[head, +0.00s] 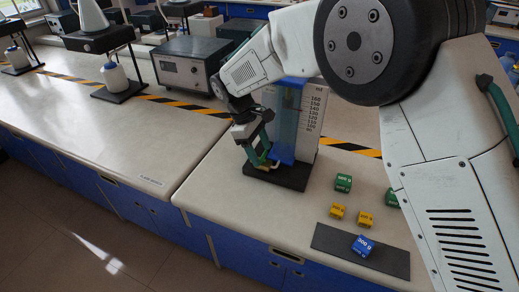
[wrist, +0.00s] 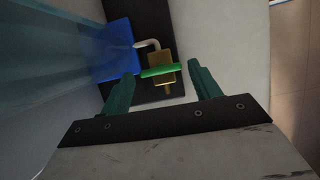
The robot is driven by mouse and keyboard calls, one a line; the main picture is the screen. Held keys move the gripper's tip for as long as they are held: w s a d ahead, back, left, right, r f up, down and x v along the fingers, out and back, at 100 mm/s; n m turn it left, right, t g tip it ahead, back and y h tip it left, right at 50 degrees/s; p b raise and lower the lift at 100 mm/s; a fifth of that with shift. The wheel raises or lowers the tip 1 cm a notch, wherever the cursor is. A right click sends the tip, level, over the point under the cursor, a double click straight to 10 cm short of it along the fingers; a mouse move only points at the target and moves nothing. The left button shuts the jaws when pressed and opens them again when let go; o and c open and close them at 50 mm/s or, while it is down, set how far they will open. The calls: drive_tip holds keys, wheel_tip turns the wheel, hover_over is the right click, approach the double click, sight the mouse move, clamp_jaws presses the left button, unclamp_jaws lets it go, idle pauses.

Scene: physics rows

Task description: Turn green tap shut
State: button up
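The green tap handle (wrist: 158,71) is a short bar lying across a brass tap body (wrist: 167,88) in the wrist view. A pale bent spout (wrist: 148,44) runs beside it, next to the blue base of a clear tank (wrist: 118,62). My gripper (wrist: 162,72) is open, with one teal finger on each side of the handle's ends. I cannot tell whether either finger touches it. In the head view my gripper (head: 259,156) reaches down at the tank's front left, largely hiding the tap. The tank of blue liquid (head: 286,125) has a scale panel (head: 309,110) behind it.
The tank stands on a black base (head: 290,178). A meter box (head: 190,66) stands behind. The left bench (head: 110,140) is mostly clear.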

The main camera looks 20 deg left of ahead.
drive_tip(key=shift+o, duration=0.3)
drive_tip(key=v, duration=0.7)
drive_tip(key=shift+r, duration=0.35)
drive_tip(key=shift+a, duration=0.15)
